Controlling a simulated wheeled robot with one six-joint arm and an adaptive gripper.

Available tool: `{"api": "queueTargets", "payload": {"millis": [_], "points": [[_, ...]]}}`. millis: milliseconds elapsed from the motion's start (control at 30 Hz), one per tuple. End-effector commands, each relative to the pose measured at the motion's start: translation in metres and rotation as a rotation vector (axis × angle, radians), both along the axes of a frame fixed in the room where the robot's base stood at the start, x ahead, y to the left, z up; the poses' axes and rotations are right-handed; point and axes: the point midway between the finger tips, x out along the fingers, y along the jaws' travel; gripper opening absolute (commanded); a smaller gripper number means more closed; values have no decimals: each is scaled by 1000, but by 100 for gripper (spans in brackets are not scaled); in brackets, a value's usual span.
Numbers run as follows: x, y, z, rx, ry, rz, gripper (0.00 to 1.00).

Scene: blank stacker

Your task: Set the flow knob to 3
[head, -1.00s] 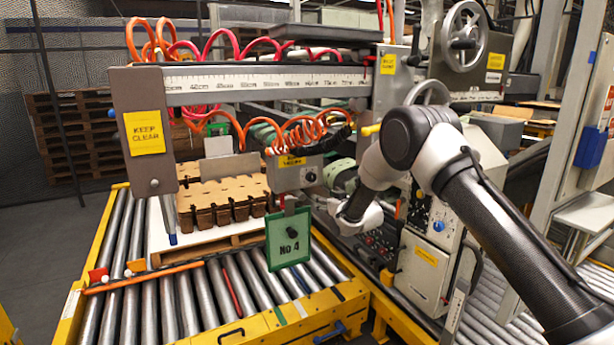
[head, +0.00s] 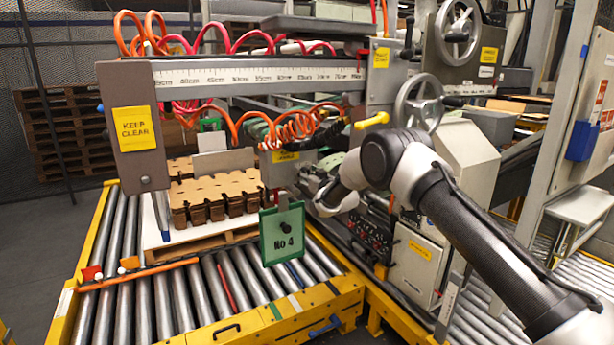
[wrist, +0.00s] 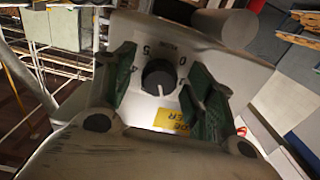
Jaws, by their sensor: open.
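The black round flow knob (wrist: 158,75) sits on a grey metal panel (wrist: 215,60) in the wrist view. Its white pointer line faces down in the picture, toward a yellow label (wrist: 176,122). My gripper (wrist: 161,80) is open, with one green-padded finger on each side of the knob. I cannot tell whether either finger touches it. In the head view my gripper (head: 318,182) is at the grey box (head: 287,168) under the beam and hides the knob.
A green "No 4" sign (head: 283,235) hangs just below the box. Orange coiled hoses (head: 292,126) hang above it. A control cabinet (head: 418,262) stands at the right. Stacked brown blanks (head: 215,192) sit on a pallet at the left.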

Motion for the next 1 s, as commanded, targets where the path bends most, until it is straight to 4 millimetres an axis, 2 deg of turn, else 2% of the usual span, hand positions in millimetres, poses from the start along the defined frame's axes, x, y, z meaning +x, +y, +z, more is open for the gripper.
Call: {"api": "queueTargets", "payload": {"millis": [167, 400, 767, 1000], "points": [[0, 0, 0, 0, 0, 0, 53], [0, 0, 0, 0, 0, 0, 9], [0, 0, 0, 34, 24, 0, 9], [0, 0, 0, 151, 103, 0, 9]]}}
